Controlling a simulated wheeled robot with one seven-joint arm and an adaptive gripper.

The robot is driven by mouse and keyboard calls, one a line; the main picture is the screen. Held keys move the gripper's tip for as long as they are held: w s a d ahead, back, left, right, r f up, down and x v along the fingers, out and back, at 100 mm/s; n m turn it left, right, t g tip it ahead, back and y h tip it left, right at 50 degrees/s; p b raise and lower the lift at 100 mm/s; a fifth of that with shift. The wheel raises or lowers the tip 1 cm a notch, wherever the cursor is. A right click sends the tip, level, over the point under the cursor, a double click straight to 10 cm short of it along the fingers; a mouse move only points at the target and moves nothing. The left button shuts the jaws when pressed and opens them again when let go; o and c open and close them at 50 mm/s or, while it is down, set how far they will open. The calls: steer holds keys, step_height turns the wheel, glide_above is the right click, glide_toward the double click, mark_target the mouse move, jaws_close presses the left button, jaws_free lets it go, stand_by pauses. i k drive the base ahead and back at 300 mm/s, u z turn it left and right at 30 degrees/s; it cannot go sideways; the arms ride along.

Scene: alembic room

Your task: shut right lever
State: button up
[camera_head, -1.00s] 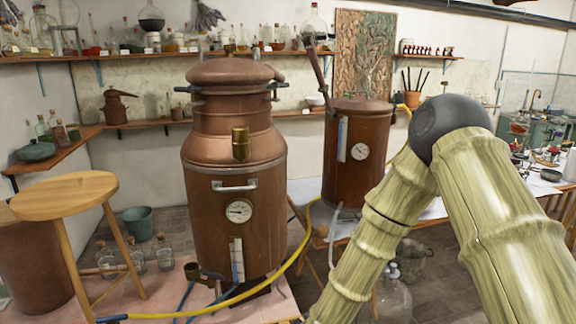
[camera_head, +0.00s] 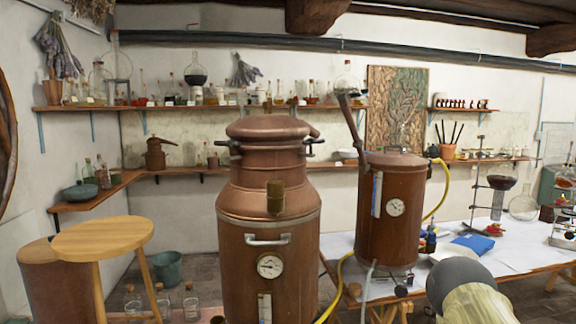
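A large copper still (camera_head: 268,200) stands in the middle of the head view. A dark clamp lever (camera_head: 314,142) sticks out at the right side of its neck, just under the domed lid (camera_head: 268,127). A matching lever (camera_head: 229,146) sticks out on the left side. Both look small, and I cannot tell whether either is open or shut. My gripper is out of view. Only a pale, bamboo-like part of my arm with a grey joint shows at the bottom right, apart from the still.
A smaller copper vessel (camera_head: 392,210) with a slanting pipe stands to the right on a white-covered table (camera_head: 350,270). A wooden stool (camera_head: 103,238) stands at left. A yellow hose (camera_head: 441,190) curves beside the smaller vessel. Shelves of bottles line the back wall.

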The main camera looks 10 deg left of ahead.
mark_target(310, 142)
steer(key=u, duration=0.05)
steer(key=k, duration=0.45)
steer(key=z, duration=0.9)
steer(key=i, duration=1.15)
steer(key=u, duration=0.8)
